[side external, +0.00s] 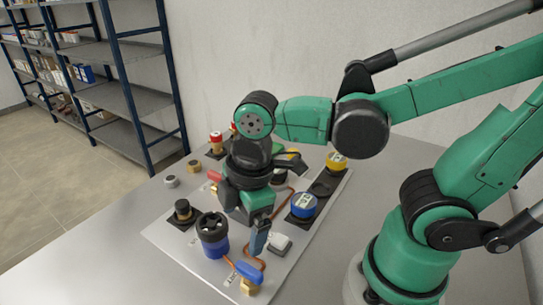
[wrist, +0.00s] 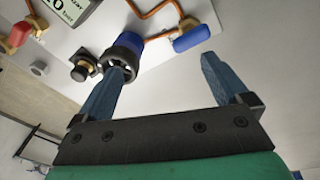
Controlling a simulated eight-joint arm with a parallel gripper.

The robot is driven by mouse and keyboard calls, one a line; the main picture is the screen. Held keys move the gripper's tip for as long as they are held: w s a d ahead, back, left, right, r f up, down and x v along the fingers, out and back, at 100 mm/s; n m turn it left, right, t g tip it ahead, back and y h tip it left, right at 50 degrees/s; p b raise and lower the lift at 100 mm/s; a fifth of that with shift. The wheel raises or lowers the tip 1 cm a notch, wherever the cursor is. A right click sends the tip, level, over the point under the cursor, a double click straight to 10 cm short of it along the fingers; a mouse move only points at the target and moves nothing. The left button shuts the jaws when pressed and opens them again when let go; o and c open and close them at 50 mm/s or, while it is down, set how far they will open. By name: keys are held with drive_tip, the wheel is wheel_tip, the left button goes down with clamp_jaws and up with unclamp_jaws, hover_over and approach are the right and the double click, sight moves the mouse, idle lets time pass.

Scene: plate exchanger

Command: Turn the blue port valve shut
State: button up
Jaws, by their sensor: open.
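The blue port valve has a blue lever handle (side external: 249,272) on a brass body (side external: 248,288) at the plate's front corner. In the wrist view its blue lever (wrist: 191,38) lies slanted near the plate's edge, with a copper pipe running to its brass body. My gripper (side external: 246,226) is open and empty above the plate, behind and above the blue valve in the side view. In the wrist view both blue fingers of my gripper (wrist: 163,65) are spread, and the lever appears beyond the gap, apart from them.
A black-topped blue knob (side external: 213,238) stands left of the valve; it shows behind the left finger in the wrist view (wrist: 127,50). The front table is bare.

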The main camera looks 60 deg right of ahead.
sight(249, 269)
drive_tip(key=s+a+n+g, duration=0.1)
drive_tip(key=n, duration=0.1)
drive_tip(key=s+a+f+n, duration=0.1)
drive_tip(key=n, duration=0.1)
drive_tip(key=shift+s+a+n+g+h, duration=0.1)
drive_tip(key=shift+n+g+h, duration=0.2)
drive_tip(key=shift+n+g, duration=0.1)
drive_tip(key=shift+f, duration=2.75)
drive_tip(key=shift+c, duration=0.2)
drive_tip(key=c, duration=1.2)
drive_tip(key=shift+c, duration=0.2)
